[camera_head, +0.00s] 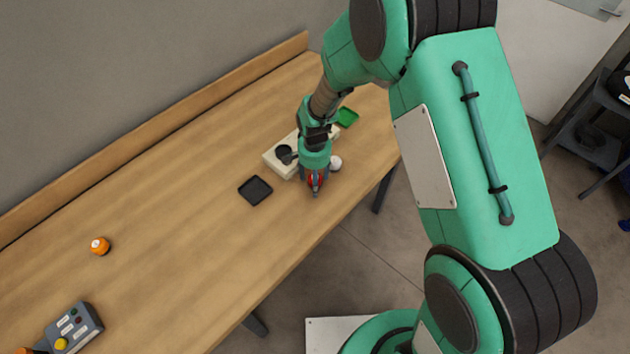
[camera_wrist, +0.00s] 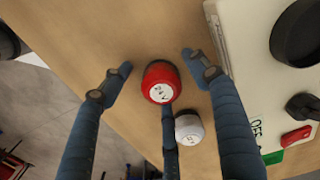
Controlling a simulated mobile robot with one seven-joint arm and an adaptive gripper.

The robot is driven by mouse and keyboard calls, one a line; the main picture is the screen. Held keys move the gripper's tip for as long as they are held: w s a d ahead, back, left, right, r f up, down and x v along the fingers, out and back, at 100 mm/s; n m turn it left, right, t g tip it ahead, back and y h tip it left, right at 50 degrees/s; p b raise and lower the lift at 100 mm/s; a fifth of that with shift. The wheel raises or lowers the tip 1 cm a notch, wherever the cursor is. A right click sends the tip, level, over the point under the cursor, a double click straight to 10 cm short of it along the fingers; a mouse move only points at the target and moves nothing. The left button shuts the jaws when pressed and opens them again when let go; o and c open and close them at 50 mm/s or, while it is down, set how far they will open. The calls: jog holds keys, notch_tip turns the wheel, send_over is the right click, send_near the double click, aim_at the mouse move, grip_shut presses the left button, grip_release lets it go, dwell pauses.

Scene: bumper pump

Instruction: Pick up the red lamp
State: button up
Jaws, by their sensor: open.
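The red lamp (camera_wrist: 161,80) has a rounded red body with a white labelled face, and stands on the wooden table. In the wrist view it lies between the spread fingers of my gripper (camera_wrist: 156,72), with gaps at the left and right fingers. A lower finger reaches close to its bottom edge; I cannot tell whether they touch. In the head view my gripper (camera_head: 315,183) is low over the table's front edge side, and the red lamp (camera_head: 317,180) shows only in part between the fingers.
A white lamp (camera_wrist: 189,128) stands close beside the red one. A cream box (camera_head: 272,164) with a black round part is just behind my gripper.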

jog(key=c, duration=1.3)
jog(key=shift+r, duration=0.15)
jog(key=shift+r, duration=0.65)
notch_tip(320, 180, up, 2)
jog(key=shift+r+p, duration=0.1)
jog(key=shift+p, duration=0.3)
jog(key=s+d, duration=0.1)
jog(key=s, duration=0.4)
jog(key=s+d, duration=0.2)
jog(key=s, duration=0.3)
jog(key=s+d+r+p, duration=0.1)
jog(key=s, duration=0.4)
jog(key=shift+s+d+r, duration=0.1)
jog(key=shift+s+d, duration=0.05)
jog(key=shift+d, duration=0.15)
